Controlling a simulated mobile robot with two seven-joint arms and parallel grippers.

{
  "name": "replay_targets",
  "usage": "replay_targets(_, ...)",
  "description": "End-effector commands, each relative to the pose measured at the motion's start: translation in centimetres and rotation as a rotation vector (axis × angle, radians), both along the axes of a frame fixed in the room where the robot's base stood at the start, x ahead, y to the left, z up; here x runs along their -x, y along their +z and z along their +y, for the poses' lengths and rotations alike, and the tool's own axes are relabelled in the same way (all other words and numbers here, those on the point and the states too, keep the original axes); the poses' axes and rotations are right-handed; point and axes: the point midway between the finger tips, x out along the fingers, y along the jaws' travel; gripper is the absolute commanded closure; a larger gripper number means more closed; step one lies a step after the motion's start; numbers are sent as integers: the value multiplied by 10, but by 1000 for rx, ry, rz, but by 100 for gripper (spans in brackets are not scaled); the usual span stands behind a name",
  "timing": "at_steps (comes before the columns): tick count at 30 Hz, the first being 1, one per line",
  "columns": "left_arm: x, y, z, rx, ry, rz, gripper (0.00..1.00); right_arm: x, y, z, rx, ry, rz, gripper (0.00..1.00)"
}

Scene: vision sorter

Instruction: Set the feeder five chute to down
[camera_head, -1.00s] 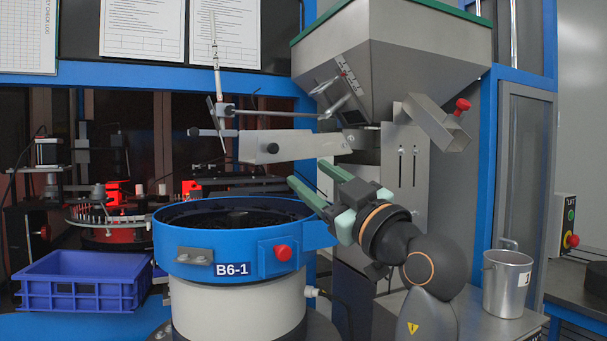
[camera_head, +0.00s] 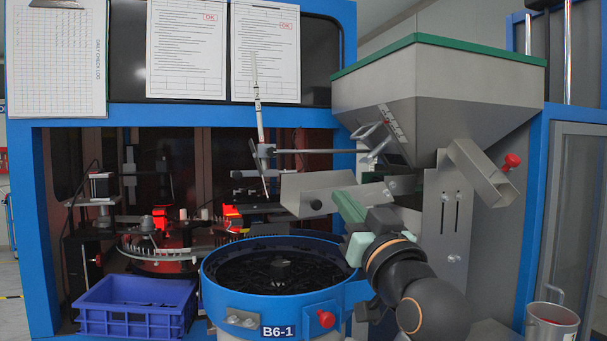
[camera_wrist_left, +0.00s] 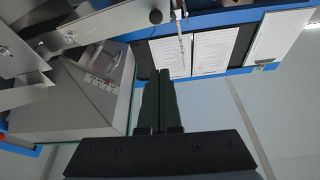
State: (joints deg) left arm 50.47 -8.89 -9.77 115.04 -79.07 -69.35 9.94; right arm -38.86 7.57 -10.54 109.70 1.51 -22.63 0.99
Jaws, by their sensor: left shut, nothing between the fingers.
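A grey sheet-metal chute (camera_head: 320,190) with a dark round knob reaches from under the hopper (camera_head: 425,95) over the bowl feeder labelled B6-1 (camera_head: 227,297). A square grey tube (camera_head: 478,172) with a red knob (camera_head: 512,160) slants down to the right on the hopper's right side. I see no label reading five. My left gripper (camera_head: 347,206) is shut and empty, in front of the grey chute's right part and above the bowl's right rim. In the left wrist view its fingers (camera_wrist_left: 164,75) lie side by side, with the hopper (camera_wrist_left: 70,95) to their left.
A blue crate (camera_head: 135,318) stands left of the bowl. A thin upright rod on a clamp (camera_head: 262,151) rises behind the chute. A metal mug (camera_head: 551,325) stands at lower right. Papers (camera_head: 187,50) hang on the machine front.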

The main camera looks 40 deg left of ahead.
Motion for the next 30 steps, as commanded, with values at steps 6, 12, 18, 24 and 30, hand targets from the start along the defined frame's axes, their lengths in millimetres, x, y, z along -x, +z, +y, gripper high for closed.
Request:
replay_targets(6,-10,9,16,-6,-1,14,100,1,9,0,0,-1,0,50)
replay_targets(12,-29,24,51,-7,2,13,100,1,23,0,0,-1,0,50)
replay_targets(18,-48,36,85,-5,0,13,100,1,36,0,-1,-1,0,50)
replay_targets(24,-45,3,83,-5,-2,14,100,0,36,0,-1,-1,-1,50)
replay_targets(30,-43,-7,83,-4,-2,11,100,0,36,0,-2,-1,0,50)
